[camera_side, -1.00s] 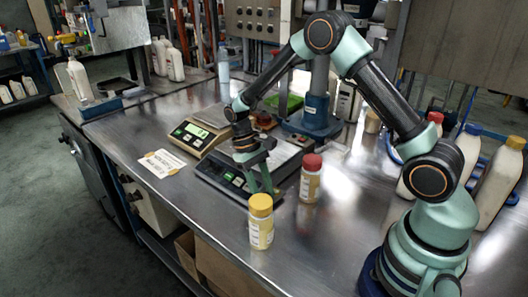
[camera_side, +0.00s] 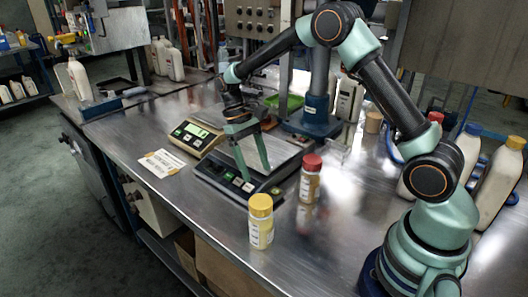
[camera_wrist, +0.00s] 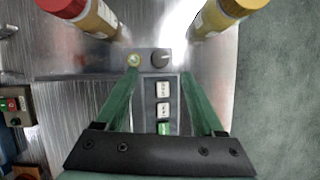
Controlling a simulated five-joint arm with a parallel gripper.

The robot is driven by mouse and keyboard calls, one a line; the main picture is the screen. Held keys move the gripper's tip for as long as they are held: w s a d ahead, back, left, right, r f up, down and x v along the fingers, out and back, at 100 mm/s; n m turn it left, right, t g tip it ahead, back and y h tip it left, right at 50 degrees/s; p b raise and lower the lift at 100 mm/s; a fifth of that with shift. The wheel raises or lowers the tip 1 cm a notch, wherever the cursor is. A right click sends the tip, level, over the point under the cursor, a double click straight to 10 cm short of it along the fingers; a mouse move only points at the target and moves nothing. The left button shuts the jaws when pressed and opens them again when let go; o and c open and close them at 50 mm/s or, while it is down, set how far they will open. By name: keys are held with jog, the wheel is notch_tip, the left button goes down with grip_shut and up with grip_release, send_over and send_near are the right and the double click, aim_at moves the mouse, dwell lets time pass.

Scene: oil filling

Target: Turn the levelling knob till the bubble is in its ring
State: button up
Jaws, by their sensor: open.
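The black levelling knob (camera_wrist: 160,58) sits on the front end of the dark scale (camera_side: 212,180), near the top middle of the wrist view. The round level vial (camera_wrist: 133,60), yellow-green inside a ring, is just left of it; the bubble's place in the ring is too small to tell. My gripper (camera_wrist: 160,76) is open and empty, pointing down over the scale's button panel. Its fingertips lie to either side of the knob in the wrist view, apart from it. In the side view my gripper (camera_side: 256,173) is above the scale's front, and the knob cannot be made out.
A yellow-capped bottle (camera_side: 261,222) and a red-capped bottle (camera_side: 310,180) stand to the right of the scale, close to my gripper. A beige scale (camera_side: 196,136) with a lit green display is behind. A paper label (camera_side: 160,163) lies left.

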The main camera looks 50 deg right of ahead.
jog(key=v, duration=0.4)
jog(key=shift+w+r, duration=0.15)
jog(key=shift+r, duration=0.25)
jog(key=n+t, duration=0.1)
jog(key=t, duration=0.3)
send_over(263, 191)
jog(key=s+a, duration=0.2)
notch_tip(263, 191, down, 11)
jog(key=shift+a+f, duration=0.1)
jog(key=shift+f, duration=0.1)
jog(key=shift+c, duration=0.3)
grip_shut()
